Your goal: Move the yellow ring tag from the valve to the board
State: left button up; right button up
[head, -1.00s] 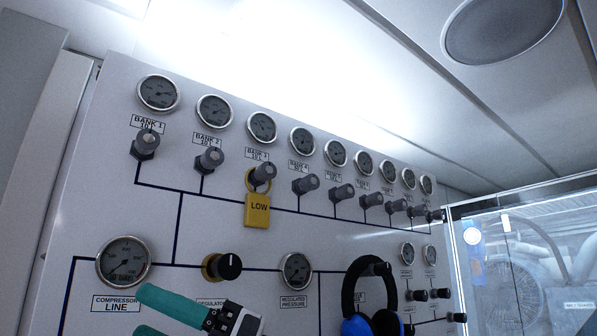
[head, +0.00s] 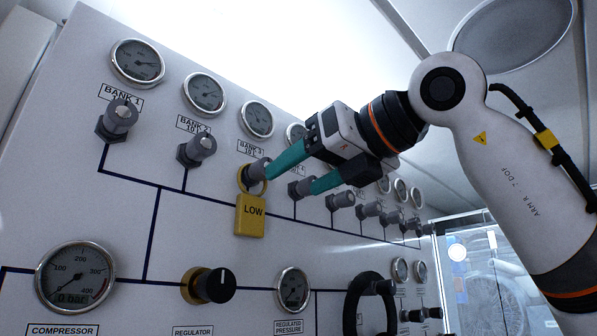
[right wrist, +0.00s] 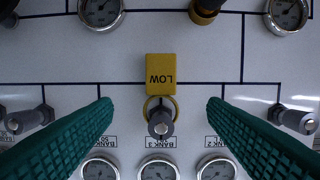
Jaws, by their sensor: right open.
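The yellow ring tag (head: 250,214), marked LOW, hangs by its ring around the grey Bank 3 valve (head: 257,170) on the white panel. In the right wrist view the tag (right wrist: 160,68) shows upside down, with its ring around the valve knob (right wrist: 160,124). My right gripper (head: 290,176) is open, its teal fingers pointing at the panel. In the wrist view the fingers are spread on either side of the valve, touching neither valve nor tag. One fingertip overlaps the valve's edge in the head view. The board cannot be told apart in these frames. My left gripper is out of view.
Neighbouring valves, Bank 2 (head: 197,150) and Bank 1 (head: 117,121), stand out from the panel, with gauges above. A glazed case (head: 470,265) stands at the right.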

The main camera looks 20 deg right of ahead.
aim_at(255, 204)
jog(key=p+x, duration=0.3)
jog(key=x, duration=0.5)
jog(key=shift+r, duration=0.1)
jog(key=shift+w+a+p, duration=0.25)
jog(key=shift+w+p, duration=0.2)
jog(key=shift+w, duration=0.2)
jog(key=shift+f, duration=0.2)
jog(key=shift+w, duration=0.1)
jog(key=shift+c, duration=0.9)
jog(key=c, duration=0.9)
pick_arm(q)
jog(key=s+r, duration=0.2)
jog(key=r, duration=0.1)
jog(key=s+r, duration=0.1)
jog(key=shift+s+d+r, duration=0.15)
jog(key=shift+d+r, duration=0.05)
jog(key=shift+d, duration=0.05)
